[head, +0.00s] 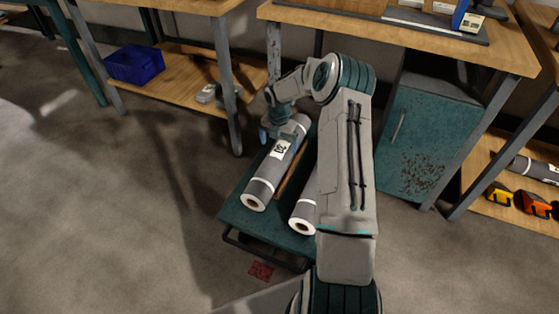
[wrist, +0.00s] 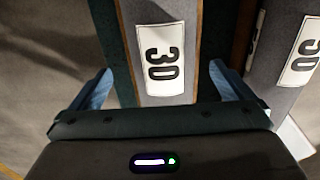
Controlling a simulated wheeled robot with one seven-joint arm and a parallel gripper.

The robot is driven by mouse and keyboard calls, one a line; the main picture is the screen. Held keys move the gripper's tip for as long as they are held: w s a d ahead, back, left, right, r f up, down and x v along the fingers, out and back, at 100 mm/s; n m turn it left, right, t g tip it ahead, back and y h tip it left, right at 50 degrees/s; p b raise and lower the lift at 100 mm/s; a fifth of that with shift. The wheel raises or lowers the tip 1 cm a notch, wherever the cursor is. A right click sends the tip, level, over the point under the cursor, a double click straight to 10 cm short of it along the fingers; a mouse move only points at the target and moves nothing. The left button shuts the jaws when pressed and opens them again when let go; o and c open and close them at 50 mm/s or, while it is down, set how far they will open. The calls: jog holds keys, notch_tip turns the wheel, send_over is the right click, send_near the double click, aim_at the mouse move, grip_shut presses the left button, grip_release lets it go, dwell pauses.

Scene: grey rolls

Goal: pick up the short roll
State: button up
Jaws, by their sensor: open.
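Two grey rolls lie side by side on a low teal platform (head: 235,214) in the head view. The left roll (head: 263,183) has a white label marked 30; the right roll (head: 303,211) is mostly hidden behind my arm, so I cannot compare their lengths. My gripper (head: 282,133) is over the far part of the left roll. In the wrist view my gripper (wrist: 162,88) is open, its blue fingers on either side of the left roll (wrist: 160,12). Contact with the roll is unclear. The right roll (wrist: 287,25) with its label shows at the right edge.
A brown strip (head: 292,174) lies between the rolls. Workbenches (head: 420,38) stand behind, with a teal cabinet (head: 425,140) to the right. A blue bin (head: 135,63) sits on a low shelf at left. The floor at front left is clear.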

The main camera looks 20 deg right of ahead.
aim_at(280, 149)
jog(key=f+b, duration=0.1)
jog(key=f, duration=0.1)
jog(key=f+b, duration=0.1)
jog(key=f, duration=0.2)
jog(key=shift+d+f+b, duration=0.2)
jog(key=shift+f+b, duration=0.1)
jog(key=shift+b, duration=0.05)
jog(key=c, duration=1.1)
jog(key=shift+r, duration=0.1)
jog(key=shift+c, duration=1)
jog(key=shift+r, duration=0.15)
